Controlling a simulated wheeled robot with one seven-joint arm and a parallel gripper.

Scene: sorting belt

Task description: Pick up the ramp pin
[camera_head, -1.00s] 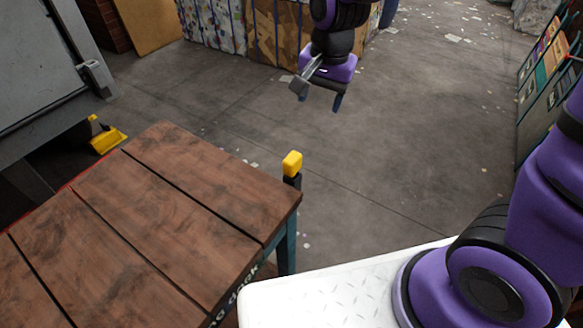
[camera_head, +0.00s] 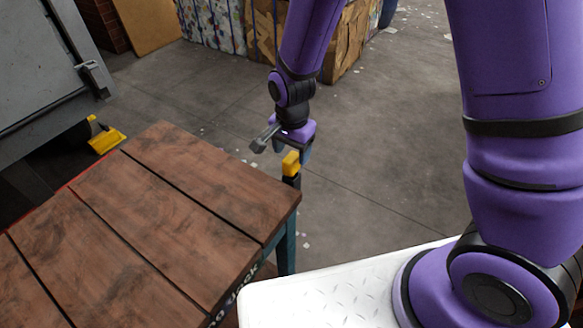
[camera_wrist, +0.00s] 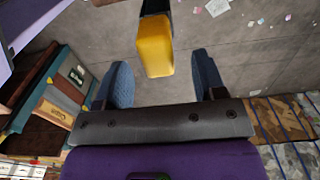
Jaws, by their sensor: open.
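The ramp pin has a yellow block-shaped head (camera_head: 291,165) on a dark stem, upright at the near right corner of the wooden dock top (camera_head: 190,190). My gripper (camera_head: 292,151) is directly above and around the yellow head in the head view, pointing down. In the wrist view the yellow head (camera_wrist: 155,48) shows in the gap between the two blue fingers (camera_wrist: 162,70), with space on both sides. The gripper is open and empty. How deep the head sits between the fingers is hard to tell.
A yellow wedge (camera_head: 107,140) lies on the floor by a grey metal structure (camera_head: 40,70). Cardboard bales (camera_head: 345,45) stand at the back. My white base deck is at the front.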

